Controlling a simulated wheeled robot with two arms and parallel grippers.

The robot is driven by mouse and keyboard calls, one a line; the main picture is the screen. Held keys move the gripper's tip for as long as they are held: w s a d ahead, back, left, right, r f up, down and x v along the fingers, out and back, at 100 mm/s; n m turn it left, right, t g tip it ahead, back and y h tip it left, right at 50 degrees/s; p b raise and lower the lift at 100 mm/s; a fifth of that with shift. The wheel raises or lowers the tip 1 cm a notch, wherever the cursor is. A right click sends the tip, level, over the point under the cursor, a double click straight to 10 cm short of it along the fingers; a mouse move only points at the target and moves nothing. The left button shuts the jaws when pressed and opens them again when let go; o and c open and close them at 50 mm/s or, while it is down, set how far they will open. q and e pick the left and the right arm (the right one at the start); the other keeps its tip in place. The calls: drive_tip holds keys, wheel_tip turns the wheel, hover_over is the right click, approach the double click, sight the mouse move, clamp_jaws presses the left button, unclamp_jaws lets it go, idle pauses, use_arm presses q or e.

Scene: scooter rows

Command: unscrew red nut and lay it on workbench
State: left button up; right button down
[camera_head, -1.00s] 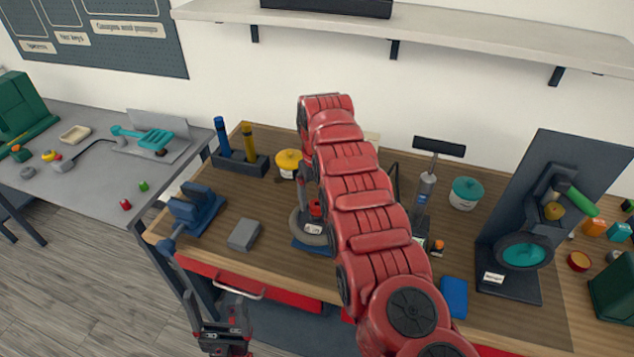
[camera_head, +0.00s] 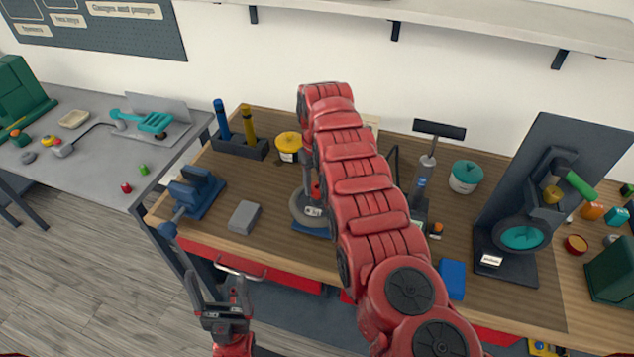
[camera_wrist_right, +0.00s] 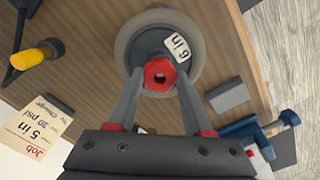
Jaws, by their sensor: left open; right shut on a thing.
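The red nut (camera_wrist_right: 159,74) shows in the right wrist view, on the hub of a grey wheel (camera_wrist_right: 190,28) with a "6 in" label. My left gripper (camera_head: 218,290) is open and empty, in front of the bench's front edge.
A grey block (camera_head: 244,217) and a blue vise (camera_head: 197,192) are left of the wheel. A yellow-lidded pot (camera_head: 288,145) stands behind it. A pump (camera_head: 427,170) and a blue box (camera_head: 452,280) are to the right. Bare wood lies around the grey block.

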drive_tip(key=n+p, duration=0.1)
drive_tip(key=n, duration=0.2)
drive_tip(key=shift+r+p, duration=0.15)
drive_tip(key=shift+p, duration=0.15)
drive_tip(key=shift+c, duration=1.2)
unclamp_jaws()
